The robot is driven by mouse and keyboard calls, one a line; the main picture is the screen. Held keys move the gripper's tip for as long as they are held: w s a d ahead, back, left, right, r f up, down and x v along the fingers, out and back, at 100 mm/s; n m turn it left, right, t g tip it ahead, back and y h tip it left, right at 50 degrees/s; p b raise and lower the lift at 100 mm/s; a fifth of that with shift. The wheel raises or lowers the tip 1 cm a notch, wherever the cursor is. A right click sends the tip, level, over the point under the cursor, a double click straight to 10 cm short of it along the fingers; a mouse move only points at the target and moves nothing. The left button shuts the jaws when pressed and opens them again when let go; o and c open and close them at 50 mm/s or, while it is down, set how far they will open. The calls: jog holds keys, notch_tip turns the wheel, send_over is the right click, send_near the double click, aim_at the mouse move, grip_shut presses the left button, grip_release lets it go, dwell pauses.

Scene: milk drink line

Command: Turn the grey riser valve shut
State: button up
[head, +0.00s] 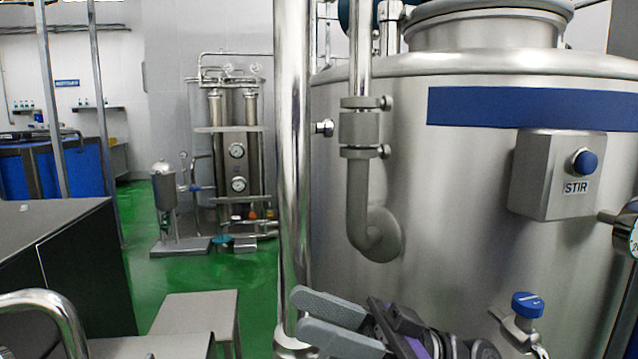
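A grey fitting (359,128) with a collar and side bolt at each end sits on the vertical pipe in front of the steel tank. Below it a grey elbow (366,215) bends into the tank wall. I see no clear handle on the fitting, so I cannot tell whether it is the grey riser valve or how it is set. A small steel stub (322,127) shows just left of it. My gripper (299,312) is low in the picture, below the elbow and apart from it. Its two grey fingers point left, with a gap between them and nothing held.
A thick upright steel pipe (294,150) stands left of the fitting, close to my fingertips. The tank (450,200) fills the right, with a STIR box (560,175) and a blue-handled valve (527,305). A low steel stool (200,313) stands left on green floor.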

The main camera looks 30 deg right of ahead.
notch_tip(320, 180, up, 16)
jog(key=shift+p, duration=0.45)
jog(key=shift+f, duration=0.1)
jog(key=shift+c, duration=0.2)
